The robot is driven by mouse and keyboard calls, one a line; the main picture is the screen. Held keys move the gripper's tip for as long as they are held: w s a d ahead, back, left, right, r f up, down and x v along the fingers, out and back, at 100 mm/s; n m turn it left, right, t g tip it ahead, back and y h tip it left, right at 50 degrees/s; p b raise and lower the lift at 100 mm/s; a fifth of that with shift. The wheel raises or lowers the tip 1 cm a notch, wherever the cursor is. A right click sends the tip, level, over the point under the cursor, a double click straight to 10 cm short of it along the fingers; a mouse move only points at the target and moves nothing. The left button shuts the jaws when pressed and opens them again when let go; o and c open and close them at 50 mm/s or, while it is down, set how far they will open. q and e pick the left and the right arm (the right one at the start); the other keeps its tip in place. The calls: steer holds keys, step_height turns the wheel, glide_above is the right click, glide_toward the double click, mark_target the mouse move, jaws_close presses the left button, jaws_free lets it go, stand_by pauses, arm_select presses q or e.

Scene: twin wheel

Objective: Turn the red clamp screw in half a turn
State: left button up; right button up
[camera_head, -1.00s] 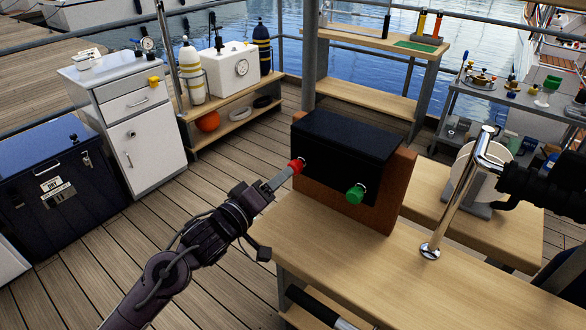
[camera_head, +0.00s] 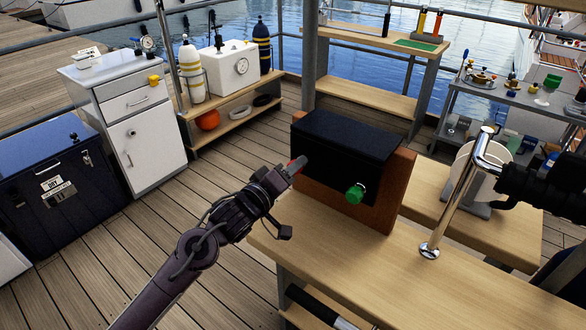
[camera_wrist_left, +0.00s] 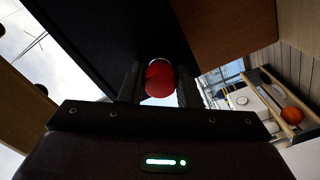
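The red clamp screw (camera_head: 295,163) sticks out of the left part of the front of a black block with a brown side panel. In the head view my left gripper (camera_head: 293,168) covers most of it. In the left wrist view the round red knob (camera_wrist_left: 160,79) sits between the two fingers of my left gripper (camera_wrist_left: 161,88), one on each side, with no clear gap. A green knob (camera_head: 355,193) is on the same front face, to the right. My right arm shows dark at the right edge; its fingers cannot be made out.
The black block (camera_head: 345,135) stands on a wooden bench (camera_head: 390,265). A chrome post (camera_head: 458,205) rises from the bench to the right. A white cabinet (camera_head: 150,150) and dark chest (camera_head: 50,190) stand at the left. The deck between them and the bench is clear.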

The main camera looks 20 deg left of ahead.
arm_select(q)
steer(key=c, duration=0.3)
steer(key=shift+m, duration=0.4)
